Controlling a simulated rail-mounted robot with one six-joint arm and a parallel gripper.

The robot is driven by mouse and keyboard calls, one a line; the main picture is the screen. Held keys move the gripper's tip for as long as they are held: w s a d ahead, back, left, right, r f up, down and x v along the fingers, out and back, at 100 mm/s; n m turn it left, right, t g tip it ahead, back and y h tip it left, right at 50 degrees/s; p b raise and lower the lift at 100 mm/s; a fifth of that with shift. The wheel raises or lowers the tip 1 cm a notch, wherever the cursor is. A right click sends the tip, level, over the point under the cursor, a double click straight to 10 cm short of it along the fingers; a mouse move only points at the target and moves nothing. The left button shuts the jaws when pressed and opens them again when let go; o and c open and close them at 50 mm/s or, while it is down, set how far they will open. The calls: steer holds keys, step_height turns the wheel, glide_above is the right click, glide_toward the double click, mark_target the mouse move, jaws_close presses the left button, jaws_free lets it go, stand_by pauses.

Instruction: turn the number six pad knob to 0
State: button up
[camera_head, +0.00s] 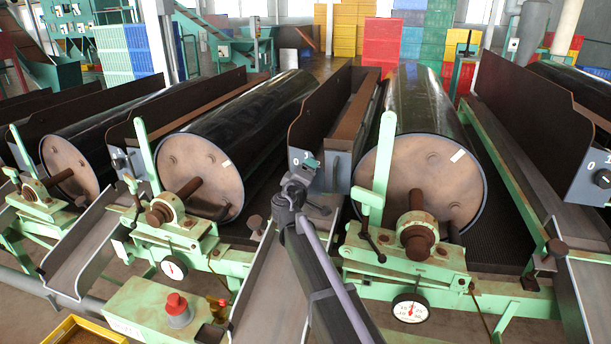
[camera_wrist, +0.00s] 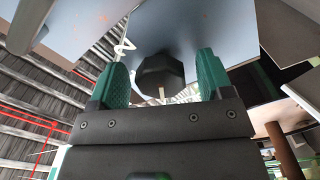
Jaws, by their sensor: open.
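A grey-blue control pad (camera_head: 340,168) sits on the front end of the middle sorter's dark side wall, with a white 0 on its left side. My gripper (camera_head: 308,168) is up against this pad in the head view and hides its knob. In the wrist view, a black faceted knob (camera_wrist: 160,78) stands out from the grey pad face (camera_wrist: 160,30). The green fingers of my gripper (camera_wrist: 162,62) are apart, one on each side of the knob, with visible gaps. A white mark shows left of the knob. No pad number can be read.
Another pad (camera_head: 590,178) with a black knob is at the right, and one (camera_head: 122,160) at the left. Large dark drums (camera_head: 425,165) with green frames flank my arm. Metal chutes (camera_head: 270,285) run below. Stacked coloured crates (camera_head: 382,45) stand far back.

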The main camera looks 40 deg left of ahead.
steer(key=v, duration=1)
steer(key=shift+s, duration=0.35)
steer(key=shift+d, duration=0.1)
